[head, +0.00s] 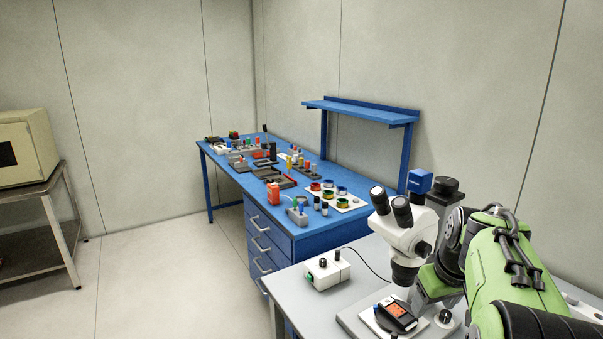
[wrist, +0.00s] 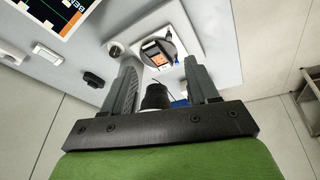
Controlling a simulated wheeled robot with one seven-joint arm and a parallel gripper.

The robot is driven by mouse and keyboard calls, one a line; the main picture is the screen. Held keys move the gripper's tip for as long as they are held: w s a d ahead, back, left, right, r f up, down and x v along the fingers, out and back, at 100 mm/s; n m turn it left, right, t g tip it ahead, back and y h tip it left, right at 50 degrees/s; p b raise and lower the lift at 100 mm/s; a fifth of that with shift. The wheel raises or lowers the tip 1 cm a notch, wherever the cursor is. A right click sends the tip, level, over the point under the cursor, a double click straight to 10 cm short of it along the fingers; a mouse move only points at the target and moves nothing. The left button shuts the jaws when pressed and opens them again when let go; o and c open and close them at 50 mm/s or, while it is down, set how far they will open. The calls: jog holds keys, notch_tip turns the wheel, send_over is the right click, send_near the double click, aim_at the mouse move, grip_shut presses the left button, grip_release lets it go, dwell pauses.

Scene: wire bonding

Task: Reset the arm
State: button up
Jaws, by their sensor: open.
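My gripper (wrist: 161,70) is open in the wrist view, its two dark fingers apart with nothing held between them. A dark round part (wrist: 155,97) shows between the fingers, near the palm; I cannot tell what it is. Beyond the fingertips is a small device with an orange screen (wrist: 157,52) on a white plate. In the head view, my green arm (head: 500,265) is bent at the right, beside the white microscope (head: 405,235). The gripper's fingers are hidden there behind the arm and the microscope.
The microscope stands on a grey table (head: 285,290) with a white control box (head: 327,270) to its left. Behind is a blue workbench (head: 225,165) with many small parts and a raised shelf (head: 360,107). A beige oven (head: 25,147) stands far left. The floor between is clear.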

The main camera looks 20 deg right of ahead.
jog(key=a+r+n+p, duration=0.15)
jog(key=a+r, duration=0.25)
jog(key=a, duration=0.9)
jog(key=s+a+t+y+p, duration=0.1)
jog(key=s+a+t+p, duration=0.1)
jog(key=s+a, duration=0.9)
jog(key=a+n+p, duration=0.1)
jog(key=a, duration=0.2)
jog(key=shift+s+f+y, duration=0.2)
jog(key=shift+y, duration=0.1)
